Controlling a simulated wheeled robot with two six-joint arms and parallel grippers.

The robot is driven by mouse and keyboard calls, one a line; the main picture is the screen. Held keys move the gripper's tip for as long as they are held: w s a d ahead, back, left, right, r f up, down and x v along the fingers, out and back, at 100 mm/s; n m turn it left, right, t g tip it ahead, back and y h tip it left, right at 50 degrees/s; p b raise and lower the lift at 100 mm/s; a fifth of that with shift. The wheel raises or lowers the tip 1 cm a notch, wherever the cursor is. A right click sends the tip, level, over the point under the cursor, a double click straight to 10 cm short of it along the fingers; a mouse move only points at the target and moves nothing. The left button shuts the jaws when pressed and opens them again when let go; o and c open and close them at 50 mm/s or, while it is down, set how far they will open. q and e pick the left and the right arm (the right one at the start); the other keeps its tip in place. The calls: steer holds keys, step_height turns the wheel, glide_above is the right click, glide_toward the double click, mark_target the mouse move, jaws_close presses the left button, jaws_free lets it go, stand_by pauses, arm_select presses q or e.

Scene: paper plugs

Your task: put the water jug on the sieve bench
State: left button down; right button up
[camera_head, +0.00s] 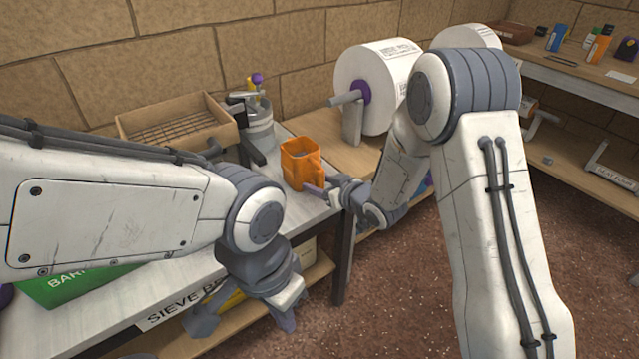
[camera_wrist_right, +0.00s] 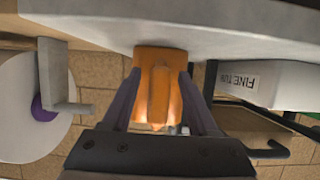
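The orange water jug (camera_head: 301,163) stands upright at the right end of the grey-topped sieve bench (camera_head: 283,207). My right gripper (camera_head: 318,191) is at the jug's near right side. In the right wrist view its two fingers (camera_wrist_right: 160,85) are spread on either side of the jug's handle (camera_wrist_right: 160,90), with the jug seen upside down and its base at the bench top. The fingers look apart from the handle. My left gripper (camera_head: 287,318) hangs low in front of the bench, pointing down; its finger gap is hidden.
A wooden sieve tray (camera_head: 180,125) and a grey pot-like device (camera_head: 258,130) stand behind the jug. A large white paper roll (camera_head: 378,85) is on a wooden bench to the right. A green box (camera_head: 75,285) lies at the left. A shelf (camera_head: 585,75) with small items is at far right.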

steer(key=shift+r, duration=0.3)
steer(key=p+v, duration=0.2)
steer(key=v, duration=1)
steer(key=s+r+g+h, duration=0.1)
steer(key=s+g+h, duration=0.1)
steer(key=s, duration=0.7)
steer(key=s+a+r+g+h, duration=0.1)
steer(key=s+r+g+h, duration=0.1)
steer(key=s+g, duration=0.3)
steer(key=s+a+r+g+h, duration=0.1)
steer(key=s+g+h, duration=0.1)
steer(key=s, duration=1.2)
steer(key=shift+r+g+h, duration=0.25)
steer(key=shift+g+h, duration=0.15)
steer(key=shift+g, duration=0.5)
steer(key=shift+s, duration=0.1)
step_height(320, 180, up, 24)
steer(key=p, duration=2.4)
